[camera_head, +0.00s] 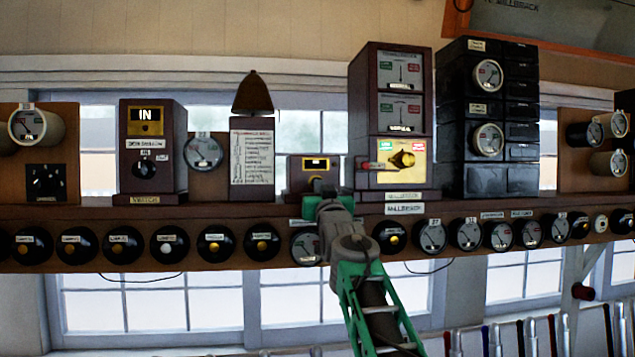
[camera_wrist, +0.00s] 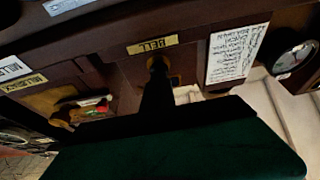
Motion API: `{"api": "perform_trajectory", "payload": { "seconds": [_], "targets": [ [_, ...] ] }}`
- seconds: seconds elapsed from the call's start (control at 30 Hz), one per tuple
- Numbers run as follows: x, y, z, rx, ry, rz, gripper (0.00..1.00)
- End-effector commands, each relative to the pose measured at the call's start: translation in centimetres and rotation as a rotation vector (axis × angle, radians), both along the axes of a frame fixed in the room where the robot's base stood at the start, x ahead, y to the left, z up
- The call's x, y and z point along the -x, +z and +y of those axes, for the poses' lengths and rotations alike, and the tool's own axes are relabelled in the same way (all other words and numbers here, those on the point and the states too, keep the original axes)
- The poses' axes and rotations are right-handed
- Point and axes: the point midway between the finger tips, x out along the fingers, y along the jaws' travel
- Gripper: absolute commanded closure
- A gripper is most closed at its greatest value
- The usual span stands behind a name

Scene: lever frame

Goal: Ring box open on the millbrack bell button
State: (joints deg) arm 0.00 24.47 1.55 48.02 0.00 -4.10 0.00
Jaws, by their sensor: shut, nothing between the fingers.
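The bell button is a small brass piece (camera_wrist: 159,62) on a brown wooden box, under a yellow BELL label (camera_wrist: 152,45) in the wrist view. In the head view this small box (camera_head: 295,168) with a yellow plate stands on the shelf, left of the tall millbrack instrument (camera_head: 390,120). My gripper (camera_head: 318,187) is shut and empty, in front of the small box. In the wrist view its dark fingers (camera_wrist: 157,80) reach up to the brass piece and partly cover it. I cannot tell whether they touch it.
The tall instrument has a brass plate with a knob (camera_head: 402,159) close to the right. A bell-topped case with a white card (camera_head: 252,158) stands to the left. The shelf (camera_head: 220,212) runs across, with round black dials and plungers (camera_head: 168,242) below its edge.

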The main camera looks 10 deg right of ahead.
Motion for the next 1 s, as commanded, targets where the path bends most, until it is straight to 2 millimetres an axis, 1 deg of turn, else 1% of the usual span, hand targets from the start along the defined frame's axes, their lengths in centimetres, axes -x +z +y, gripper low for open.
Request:
{"api": "perform_trajectory", "payload": {
  "seconds": [0.23, 0.37, 0.63, 1.0],
  "targets": [
    [-0.9, 0.2, 0.0, 0.0, 0.0, 0.001, 1.0],
    [-0.6, -0.1, 0.0, 0.0, 0.0, -0.001, 1.0],
    [0.8, -0.2, 0.0, 0.0, 0.0, 0.0, 1.0],
    [0.5, 0.1, 0.0, 0.0, 0.0, 0.001, 1.0]
  ]
}}
